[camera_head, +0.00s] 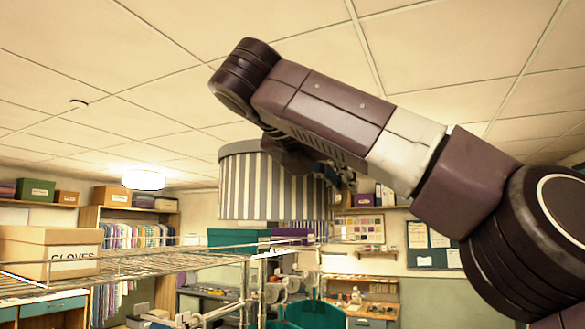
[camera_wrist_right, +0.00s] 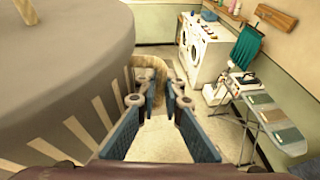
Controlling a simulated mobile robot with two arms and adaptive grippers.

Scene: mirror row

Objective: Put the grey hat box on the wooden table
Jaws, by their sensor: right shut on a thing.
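The grey hat box (camera_head: 272,192) is round, with grey and white vertical stripes and a plain grey lid. It hangs high in the middle of the head view, and its lid and side fill the left of the right wrist view (camera_wrist_right: 60,50). My right gripper (camera_head: 336,178) is shut on the box's rope handle (camera_wrist_right: 152,72), at the box's right side. The fingers also show in the right wrist view (camera_wrist_right: 163,105). The box looks about upright. I see a wood-topped bench (camera_head: 372,311) at the back but cannot tell whether it is the wooden table. My left gripper is not in view.
A wire rack (camera_head: 150,264) carries a box marked GLOVES (camera_head: 50,252) at the left, with teal and purple boxes (camera_head: 240,238) behind the hat box. The right wrist view shows white washing machines (camera_wrist_right: 205,45) and an ironing board (camera_wrist_right: 270,118). Open floor (camera_wrist_right: 165,140) lies below the gripper.

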